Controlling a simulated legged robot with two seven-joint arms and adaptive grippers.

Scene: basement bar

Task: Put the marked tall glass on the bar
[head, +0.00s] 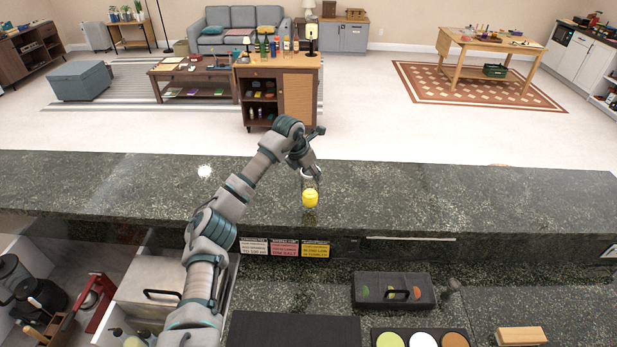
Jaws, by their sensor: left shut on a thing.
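The marked tall glass (310,198) is a small clear shape with a bright yellow patch, seen at the middle of the head view. My left gripper (307,176) comes down from above and is shut on the glass at its upper part. The fingers hide part of the glass. The glass looks upright over the dark green stone bar (450,195), near its front edge; I cannot tell whether its base touches the stone. My right gripper is not in view.
The bar top is clear on both sides of the glass. Below it, the lower counter holds a black garnish box (393,290), a dark mat (292,330), a wooden block (521,336) and round coloured pieces. Three labels (285,248) sit under the bar edge. A wooden bottle cabinet (278,90) stands beyond.

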